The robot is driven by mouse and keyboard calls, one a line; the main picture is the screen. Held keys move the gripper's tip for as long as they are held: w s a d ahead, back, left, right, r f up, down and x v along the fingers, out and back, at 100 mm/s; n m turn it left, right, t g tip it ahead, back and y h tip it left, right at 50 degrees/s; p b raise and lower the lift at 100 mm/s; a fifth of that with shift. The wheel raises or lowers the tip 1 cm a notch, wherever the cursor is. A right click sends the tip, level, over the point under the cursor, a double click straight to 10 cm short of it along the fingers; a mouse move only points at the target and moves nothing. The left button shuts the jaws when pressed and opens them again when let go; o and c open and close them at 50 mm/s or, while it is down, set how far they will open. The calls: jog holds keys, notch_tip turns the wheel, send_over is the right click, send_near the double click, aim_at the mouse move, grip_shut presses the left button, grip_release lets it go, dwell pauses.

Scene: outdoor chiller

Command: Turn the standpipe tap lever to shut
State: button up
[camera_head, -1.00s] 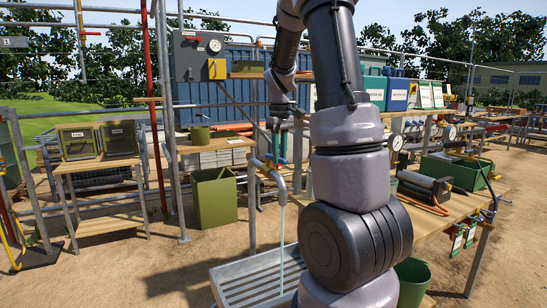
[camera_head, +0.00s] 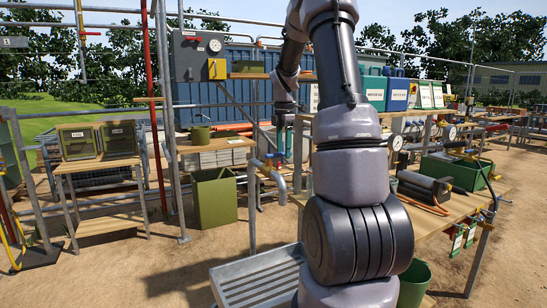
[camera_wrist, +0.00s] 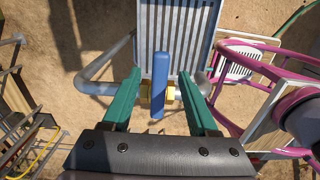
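No water stream shows below the spout. In the wrist view the blue lever (camera_wrist: 160,70) lies lengthwise between the two teal fingers, over a brass-coloured valve body (camera_wrist: 171,94). My gripper (camera_wrist: 158,80) is open, with a gap on both sides of the lever. In the head view my gripper (camera_head: 283,145) hangs just above the tap, partly beside my arm.
A slatted grey drain tray (camera_head: 240,285) lies under the tap. A green bin (camera_head: 214,198) stands to the left and a workbench (camera_head: 440,228) to the right. A green bucket (camera_head: 414,280) sits below the bench.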

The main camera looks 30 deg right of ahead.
jog(key=o, duration=0.5)
jog(key=shift+r, duration=3.5)
notch_tip(320, 180, up, 11)
jog(key=shift+f, duration=0.1)
jog(key=s+a+f+m+t, duration=0.1)
jog(key=s+a+m+t, duration=0.1)
jog(key=s+a+m, duration=0.4)
jog(key=s+a+f+m+t+y, duration=0.1)
jog(key=s+a+f+m+t, duration=0.1)
jog(key=s+a+m, duration=0.4)
jog(key=s+a+f+m+t+y, duration=0.1)
jog(key=s+a+m+t, duration=0.2)
jog(key=s+a+m, duration=0.4)
jog(key=shift+s+f+m, duration=0.15)
jog(key=shift+s+m, duration=0.65)
jog(key=shift+s, duration=0.85)
jog(key=shift+s+f+m, duration=0.1)
jog(key=shift+s+m, duration=0.7)
jog(key=shift+s, duration=0.8)
